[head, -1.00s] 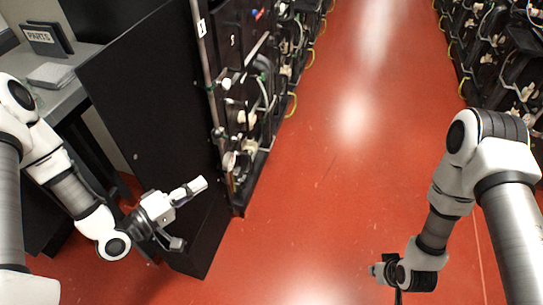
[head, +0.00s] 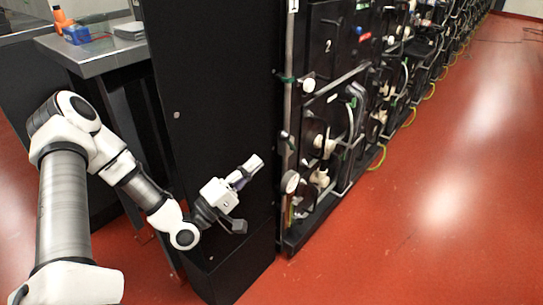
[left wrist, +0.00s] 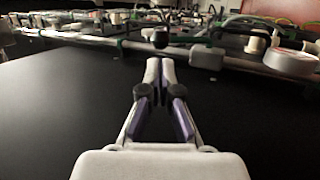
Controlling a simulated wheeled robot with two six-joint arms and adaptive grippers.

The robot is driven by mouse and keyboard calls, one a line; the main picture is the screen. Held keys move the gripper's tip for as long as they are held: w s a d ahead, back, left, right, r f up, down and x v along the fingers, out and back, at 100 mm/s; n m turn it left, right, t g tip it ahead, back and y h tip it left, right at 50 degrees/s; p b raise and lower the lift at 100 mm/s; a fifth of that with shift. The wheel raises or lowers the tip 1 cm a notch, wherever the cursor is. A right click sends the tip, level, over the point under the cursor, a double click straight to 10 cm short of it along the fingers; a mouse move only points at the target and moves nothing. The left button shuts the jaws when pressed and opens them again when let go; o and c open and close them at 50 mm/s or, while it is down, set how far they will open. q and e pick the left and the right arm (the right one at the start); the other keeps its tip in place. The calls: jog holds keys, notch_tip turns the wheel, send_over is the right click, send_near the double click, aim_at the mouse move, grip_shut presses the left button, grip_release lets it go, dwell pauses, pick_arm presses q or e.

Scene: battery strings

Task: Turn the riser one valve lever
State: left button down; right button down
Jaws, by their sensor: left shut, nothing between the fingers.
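My left gripper (head: 257,163) is in front of the black side panel of the battery rack, short of its front edge. In the left wrist view its two fingers (left wrist: 160,65) are together, with nothing between them. A grey pipe (head: 291,110) runs up the rack's front edge, with a small green fitting (head: 287,79) and a white round gauge-like part (head: 290,182). I cannot tell which part is the riser one valve lever. My right gripper is out of view.
The black side panel (head: 215,90) stands close beside my left arm. A grey bench (head: 95,55) with a blue and orange item (head: 77,34) is behind it at the left. The rack row recedes to the right. The red floor aisle (head: 430,200) is clear.

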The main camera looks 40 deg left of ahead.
aim_at(279, 139)
pick_arm(q)
jog(key=b+x, duration=0.2)
jog(key=x, duration=0.4)
jog(key=shift+w+r, duration=0.1)
jog(key=shift+w+r+y+p, duration=0.1)
jog(key=shift+r+y+p, duration=0.25)
jog(key=shift+p, duration=0.6)
jog(key=w+r+g+p, duration=0.1)
jog(key=p, duration=0.3)
jog(key=w+r+n+g+y+p, duration=0.1)
jog(key=g+p, duration=0.1)
jog(key=p, duration=0.2)
jog(key=w+r+g+p, duration=0.1)
jog(key=g+p, duration=0.1)
jog(key=p, duration=0.2)
jog(key=shift+d+r+p, duration=0.15)
jog(key=shift+r+p, duration=0.2)
jog(key=shift+r, duration=0.05)
jog(key=shift+w+f+g+y, duration=0.1)
jog(key=shift+w+g+y, duration=0.2)
jog(key=shift+w, duration=0.15)
jog(key=shift+w+n+p, duration=0.3)
jog(key=shift+w, duration=0.15)
